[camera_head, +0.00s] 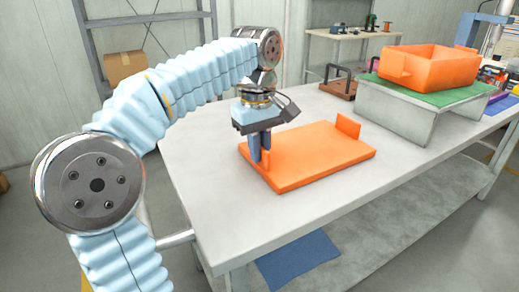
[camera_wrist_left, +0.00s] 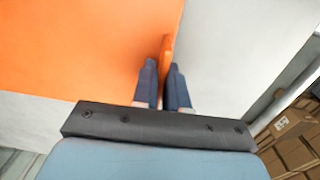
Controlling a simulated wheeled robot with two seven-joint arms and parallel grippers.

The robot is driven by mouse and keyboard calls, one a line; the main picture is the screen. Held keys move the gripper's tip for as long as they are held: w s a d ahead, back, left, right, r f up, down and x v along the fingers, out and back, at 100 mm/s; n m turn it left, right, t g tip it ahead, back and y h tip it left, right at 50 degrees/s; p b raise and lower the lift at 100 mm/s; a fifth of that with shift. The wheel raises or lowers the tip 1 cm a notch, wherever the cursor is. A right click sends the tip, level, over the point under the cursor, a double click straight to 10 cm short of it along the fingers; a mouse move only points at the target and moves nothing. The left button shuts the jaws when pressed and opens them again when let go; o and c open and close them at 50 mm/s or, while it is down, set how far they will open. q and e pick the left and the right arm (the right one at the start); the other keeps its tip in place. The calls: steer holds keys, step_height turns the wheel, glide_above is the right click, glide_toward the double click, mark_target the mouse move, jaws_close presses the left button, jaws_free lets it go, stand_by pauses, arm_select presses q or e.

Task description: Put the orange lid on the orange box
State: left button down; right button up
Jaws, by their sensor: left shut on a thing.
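The orange lid (camera_head: 318,157) is a flat plate with an upright tab at its far right edge; it lies on or just above the grey table, and I cannot tell which. My left gripper (camera_head: 262,160) points down at the lid's left edge and is shut on the lid's near tab. In the left wrist view the two fingers (camera_wrist_left: 164,85) pinch the tab, with the lid (camera_wrist_left: 75,50) spreading to the left. The open orange box (camera_head: 430,68) stands at the right on a green-topped grey stand. My right gripper is not in view.
The grey table (camera_head: 225,225) is bare in front and left of the lid. The stand (camera_head: 400,112) fills the table's back right. A brown object with a handle (camera_head: 338,86) lies left of the stand. Tools and coloured items crowd the far right.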

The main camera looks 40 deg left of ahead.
arm_select(q)
steer(key=shift+f, duration=0.1)
steer(key=c, duration=1.1)
jaws_free()
steer(key=shift+c, duration=0.2)
